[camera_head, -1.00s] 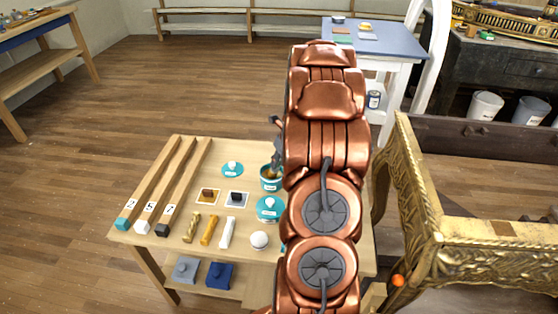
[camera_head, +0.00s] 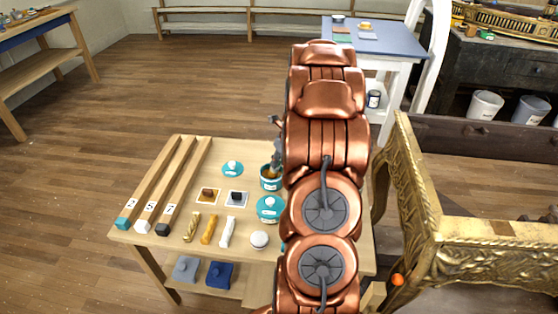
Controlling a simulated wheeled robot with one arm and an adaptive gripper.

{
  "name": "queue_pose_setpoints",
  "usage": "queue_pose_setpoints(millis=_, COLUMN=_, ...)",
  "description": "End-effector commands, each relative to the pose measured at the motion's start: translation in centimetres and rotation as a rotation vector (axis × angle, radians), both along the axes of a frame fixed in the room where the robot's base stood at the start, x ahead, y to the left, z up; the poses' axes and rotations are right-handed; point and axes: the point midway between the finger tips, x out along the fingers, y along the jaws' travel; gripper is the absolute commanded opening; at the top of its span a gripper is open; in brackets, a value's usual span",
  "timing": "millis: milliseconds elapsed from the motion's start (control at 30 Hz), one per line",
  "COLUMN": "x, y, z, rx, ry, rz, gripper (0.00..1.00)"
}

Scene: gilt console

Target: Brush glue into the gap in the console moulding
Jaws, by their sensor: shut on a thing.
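The gilt console (camera_head: 470,232) stands at the right, its carved gold side and rail in view. I cannot make out the gap in its moulding clearly. A teal-labelled pot (camera_head: 270,184) stands open on the wooden work table (camera_head: 190,165). My gripper (camera_head: 275,155) is over this pot, mostly hidden behind my copper arm. It is shut on what looks like a brush (camera_head: 273,169), whose lower end is at the pot's mouth. I cannot tell how deep the brush sits.
The table holds three long wooden strips (camera_head: 165,185), gold, amber and white pieces (camera_head: 208,230), a pale ball (camera_head: 259,240) and teal lids (camera_head: 232,168). A blue-topped table (camera_head: 375,38) and buckets (camera_head: 485,105) stand behind.

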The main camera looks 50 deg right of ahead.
Motion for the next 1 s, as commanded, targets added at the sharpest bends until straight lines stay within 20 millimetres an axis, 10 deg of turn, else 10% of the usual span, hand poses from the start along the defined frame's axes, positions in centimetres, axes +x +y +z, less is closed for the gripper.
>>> queue_pose_setpoints(millis=1000, x=0.0, y=0.0, z=5.5, rx=0.001, ry=0.001, rz=0.0, gripper=0.0)
